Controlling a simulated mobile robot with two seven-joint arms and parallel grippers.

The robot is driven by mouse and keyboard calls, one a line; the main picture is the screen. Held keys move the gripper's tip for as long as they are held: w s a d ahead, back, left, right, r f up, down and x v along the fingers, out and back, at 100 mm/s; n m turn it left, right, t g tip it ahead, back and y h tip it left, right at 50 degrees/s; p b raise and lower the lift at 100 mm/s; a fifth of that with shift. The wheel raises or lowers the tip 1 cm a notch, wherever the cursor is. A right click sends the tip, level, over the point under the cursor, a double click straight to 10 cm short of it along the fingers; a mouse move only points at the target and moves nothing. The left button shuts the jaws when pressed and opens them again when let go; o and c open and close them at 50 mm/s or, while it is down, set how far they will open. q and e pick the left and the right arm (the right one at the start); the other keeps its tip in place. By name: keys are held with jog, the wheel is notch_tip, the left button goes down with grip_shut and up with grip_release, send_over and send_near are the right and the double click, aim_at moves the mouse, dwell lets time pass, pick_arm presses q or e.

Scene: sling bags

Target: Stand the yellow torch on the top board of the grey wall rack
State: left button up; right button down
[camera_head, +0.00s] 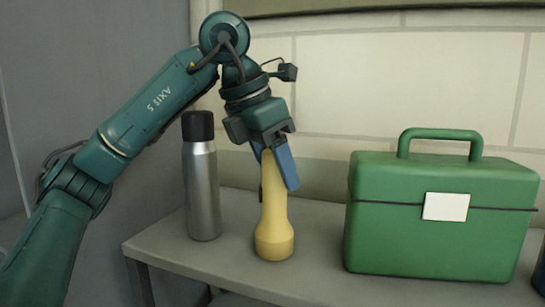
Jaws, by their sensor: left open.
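The yellow torch (273,215) stands upright on the top board of the grey rack (310,250), its wide end down on the board. My left gripper (272,165) comes from above and is open, with its blue fingers around the narrow upper part of the torch. The fingers hide part of the torch's top. I cannot tell whether either finger touches it. My right gripper is not in view.
A silver flask with a black cap (202,185) stands close to the left of the torch. A green toolbox (440,220) with a handle stands to the right. A dark object (539,272) is cut off at the right edge. A pale tiled wall (400,80) is behind.

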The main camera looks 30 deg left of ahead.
pick_arm(q)
jog(key=p+v, duration=0.2)
jog(key=v, duration=1)
jog(key=shift+r, duration=0.2)
